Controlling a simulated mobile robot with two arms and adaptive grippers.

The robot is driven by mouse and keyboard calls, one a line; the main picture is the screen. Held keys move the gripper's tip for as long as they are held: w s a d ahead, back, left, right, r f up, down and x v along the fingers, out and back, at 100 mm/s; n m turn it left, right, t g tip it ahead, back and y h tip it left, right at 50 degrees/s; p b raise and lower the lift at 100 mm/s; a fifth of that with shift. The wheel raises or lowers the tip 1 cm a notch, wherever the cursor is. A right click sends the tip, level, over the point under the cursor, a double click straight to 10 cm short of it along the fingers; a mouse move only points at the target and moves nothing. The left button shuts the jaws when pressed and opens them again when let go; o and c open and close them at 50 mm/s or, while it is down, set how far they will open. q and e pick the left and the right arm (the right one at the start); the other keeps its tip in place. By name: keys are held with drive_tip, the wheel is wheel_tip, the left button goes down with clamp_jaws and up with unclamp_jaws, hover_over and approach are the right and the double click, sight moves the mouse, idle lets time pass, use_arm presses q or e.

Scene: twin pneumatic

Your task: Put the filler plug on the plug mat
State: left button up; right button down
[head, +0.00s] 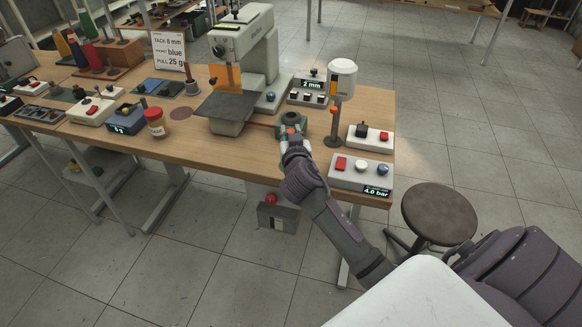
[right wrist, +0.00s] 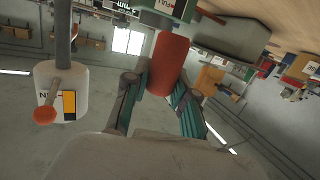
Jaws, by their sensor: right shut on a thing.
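My right gripper (head: 291,140) is at the table's front right, beside a dark green unit (head: 292,122). In the right wrist view, the gripper (right wrist: 158,88) is shut on an orange-red cylinder (right wrist: 166,62), which looks like the filler plug. Its far end meets or lies close to the green unit (right wrist: 162,8); I cannot tell whether it is still seated there. In the head view the gripper mostly hides the plug. A round reddish-brown disc (head: 181,113) lies flat on the table to the left and may be the plug mat; it looks empty. My left gripper is out of view.
A press (head: 245,50) with a dark plate (head: 226,106) stands between gripper and disc. A red-lidded jar (head: 155,124) stands near the disc. A white canister on a post (head: 342,80) and a button box (head: 361,172) stand at the right. A stool (head: 438,212) stands beside the table.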

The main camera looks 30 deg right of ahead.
wheel_tip(320, 180, down, 3)
drive_tip(key=shift+d+f, duration=0.1)
drive_tip(key=shift+f, duration=0.05)
drive_tip(key=shift+w+f, duration=0.1)
drive_tip(key=shift+f, duration=0.25)
drive_tip(key=shift+f+b, duration=0.5)
drive_tip(key=shift+f, duration=1.3)
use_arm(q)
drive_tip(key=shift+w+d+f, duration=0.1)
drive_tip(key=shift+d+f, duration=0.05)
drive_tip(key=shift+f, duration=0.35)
use_arm(e)
drive_tip(key=shift+f, duration=0.15)
drive_tip(key=c, duration=0.9)
unclamp_jaws()
drive_tip(key=shift+c, duration=0.2)
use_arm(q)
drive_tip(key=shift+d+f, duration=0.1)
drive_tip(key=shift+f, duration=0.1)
